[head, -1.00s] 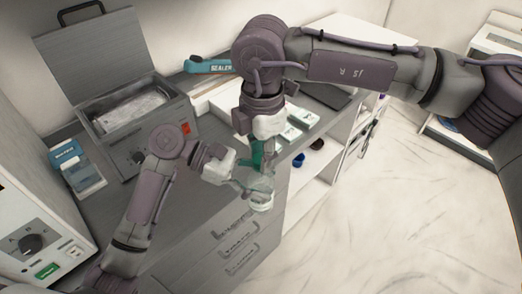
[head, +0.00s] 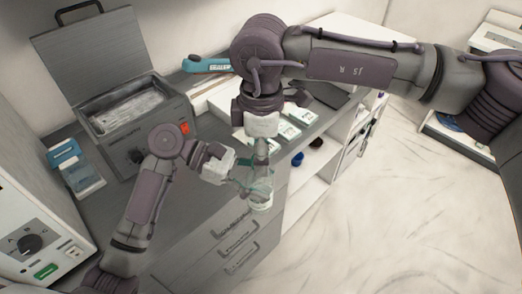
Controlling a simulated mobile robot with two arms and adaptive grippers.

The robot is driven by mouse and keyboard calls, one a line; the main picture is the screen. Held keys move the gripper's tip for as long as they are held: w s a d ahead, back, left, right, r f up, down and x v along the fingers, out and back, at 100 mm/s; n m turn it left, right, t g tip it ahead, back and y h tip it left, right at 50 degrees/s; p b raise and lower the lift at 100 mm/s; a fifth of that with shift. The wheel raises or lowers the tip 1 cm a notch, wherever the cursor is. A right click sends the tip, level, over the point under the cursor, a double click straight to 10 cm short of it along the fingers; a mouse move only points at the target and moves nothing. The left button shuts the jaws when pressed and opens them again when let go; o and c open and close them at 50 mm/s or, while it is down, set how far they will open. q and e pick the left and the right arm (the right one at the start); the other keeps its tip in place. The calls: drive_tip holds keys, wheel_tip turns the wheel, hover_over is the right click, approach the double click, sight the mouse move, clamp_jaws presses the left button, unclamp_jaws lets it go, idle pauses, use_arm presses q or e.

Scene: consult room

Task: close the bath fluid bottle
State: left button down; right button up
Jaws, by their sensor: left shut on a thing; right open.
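The bath fluid bottle (head: 261,202) is a small clear bottle with a pale lower part. It stands roughly upright at the front edge of the counter in the picture, above the drawer fronts. My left gripper (head: 248,180) comes in from the left and is shut on the bottle. My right gripper (head: 261,160) points down just above the bottle's top, with its fingers open around or close over it. The bottle's top and any cap are hidden or too small to make out, so I cannot tell whether the fingers touch it.
An open metal ultrasonic bath (head: 140,135) with its lid raised stands on the grey counter. A blue-and-white box (head: 75,170) and a control unit (head: 30,235) are at left. A teal-handled sealer (head: 208,65) and white packets (head: 290,130) lie behind. Open floor is at right.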

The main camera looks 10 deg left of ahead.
drive_tip(key=shift+r, duration=0.1)
drive_tip(key=shift+r, duration=2.15)
drive_tip(key=shift+c, duration=0.4)
